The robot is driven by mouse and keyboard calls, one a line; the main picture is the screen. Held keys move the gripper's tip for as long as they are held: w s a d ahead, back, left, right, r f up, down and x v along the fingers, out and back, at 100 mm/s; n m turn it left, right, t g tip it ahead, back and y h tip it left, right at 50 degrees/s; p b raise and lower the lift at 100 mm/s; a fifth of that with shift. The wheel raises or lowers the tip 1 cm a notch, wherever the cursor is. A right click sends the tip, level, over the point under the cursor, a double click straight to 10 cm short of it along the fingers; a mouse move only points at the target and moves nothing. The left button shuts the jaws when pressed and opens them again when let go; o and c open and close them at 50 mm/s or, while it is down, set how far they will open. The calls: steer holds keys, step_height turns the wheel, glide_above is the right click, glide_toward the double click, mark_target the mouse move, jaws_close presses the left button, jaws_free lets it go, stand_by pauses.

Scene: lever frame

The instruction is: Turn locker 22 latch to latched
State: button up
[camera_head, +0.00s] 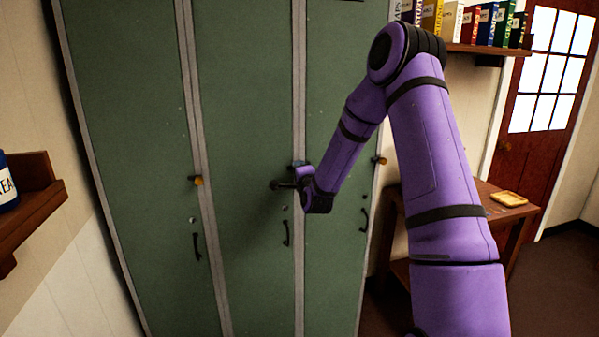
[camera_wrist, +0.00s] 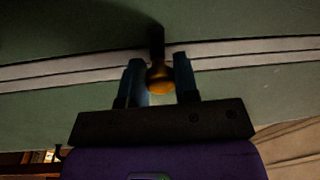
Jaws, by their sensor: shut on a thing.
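A bank of green lockers (camera_head: 245,90) fills the left and middle of the head view, with three doors showing. My gripper (camera_head: 298,170) is at the latch near the right edge of the middle door, and a dark part of that latch (camera_head: 277,185) shows just left of it. In the wrist view, my gripper (camera_wrist: 159,77) has its two blue fingers on either side of the latch's brass-coloured knob (camera_wrist: 160,82), shut on it. A dark lever arm (camera_wrist: 156,40) runs up from the knob. No locker number is readable, and my wrist hides part of the latch.
The left door has a latch with an orange knob (camera_head: 197,181), and the right door has another (camera_head: 378,160). Dark pull handles (camera_head: 286,233) hang below the latches. A wooden table (camera_head: 500,200) stands right, a bookshelf (camera_head: 490,49) above it. A wooden shelf (camera_head: 40,200) is at left.

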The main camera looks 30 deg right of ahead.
steer(key=o, duration=0.9)
steer(key=shift+s, duration=0.1)
steer(key=v, duration=1)
steer(key=shift+s+a+f, duration=0.1)
steer(key=shift+s+a, duration=0.05)
steer(key=shift+s, duration=0.1)
steer(key=shift+a, duration=0.1)
